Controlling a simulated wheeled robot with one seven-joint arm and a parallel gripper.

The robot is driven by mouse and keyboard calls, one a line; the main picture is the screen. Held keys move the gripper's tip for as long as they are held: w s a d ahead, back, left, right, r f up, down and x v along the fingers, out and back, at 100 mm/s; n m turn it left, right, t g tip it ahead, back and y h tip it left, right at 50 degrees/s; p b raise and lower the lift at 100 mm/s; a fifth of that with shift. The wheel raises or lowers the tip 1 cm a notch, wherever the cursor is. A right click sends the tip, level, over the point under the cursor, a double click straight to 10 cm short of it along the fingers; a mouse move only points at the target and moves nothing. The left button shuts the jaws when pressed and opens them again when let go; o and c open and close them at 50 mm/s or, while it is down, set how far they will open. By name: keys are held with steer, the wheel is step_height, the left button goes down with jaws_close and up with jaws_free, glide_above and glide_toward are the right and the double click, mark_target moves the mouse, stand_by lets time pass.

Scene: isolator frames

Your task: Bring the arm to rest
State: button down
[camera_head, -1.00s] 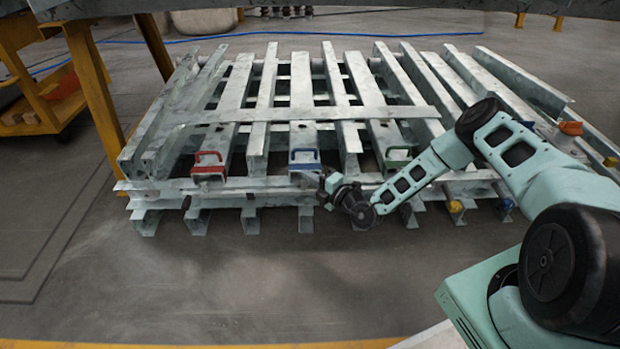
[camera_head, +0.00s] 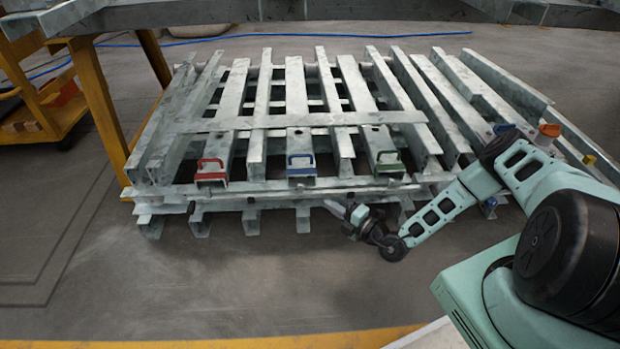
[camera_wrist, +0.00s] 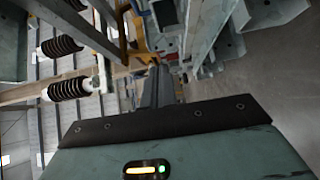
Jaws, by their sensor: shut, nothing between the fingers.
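My gripper (camera_head: 338,207) is at the end of my arm, low in front of the stack of galvanized steel beams, pointing up and to the left. It is shut and holds nothing. In the wrist view my gripper (camera_wrist: 155,72) shows as a narrow dark shape beyond the wrist housing. It looks apart from the stack (camera_head: 300,119), though the gap is hard to judge. My arm reaches in from the right, bent at the elbow.
A red handle (camera_head: 211,170), a blue handle (camera_head: 301,165) and a green handle (camera_head: 389,162) sit on beam ends along the stack's front. Orange (camera_head: 549,130) pieces show at right. A yellow frame (camera_head: 100,105) stands at left. The front floor is clear.

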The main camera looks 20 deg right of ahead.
steer(key=s+a+r+n+g+y+p, duration=0.1)
steer(key=s+a+r+n+g+y, duration=0.3)
steer(key=a+r+n+g, duration=0.7)
steer(key=s+a+r+n+g+y, duration=0.5)
steer(key=r+n, duration=0.5)
steer(key=n, duration=0.4)
steer(key=s+r+n+g+h+p, duration=0.1)
steer(key=s+r+n+g+h, duration=0.1)
steer(key=s+r+n+h, duration=0.8)
steer(key=s+r+n+g+h+p, duration=0.15)
steer(key=s+r+n+h, duration=0.5)
steer(key=n, duration=0.85)
steer(key=s+d+r+n+t+p, duration=0.1)
steer(key=s+r+n+t+p, duration=0.1)
steer(key=r+p, duration=1.7)
steer(key=s+r+n+t+p, duration=0.1)
steer(key=r+n+p, duration=0.3)
steer(key=r+p, duration=1.5)
steer(key=shift+s+d+r+t, duration=0.35)
steer(key=shift+s+r, duration=0.1)
steer(key=shift+r, duration=0.35)
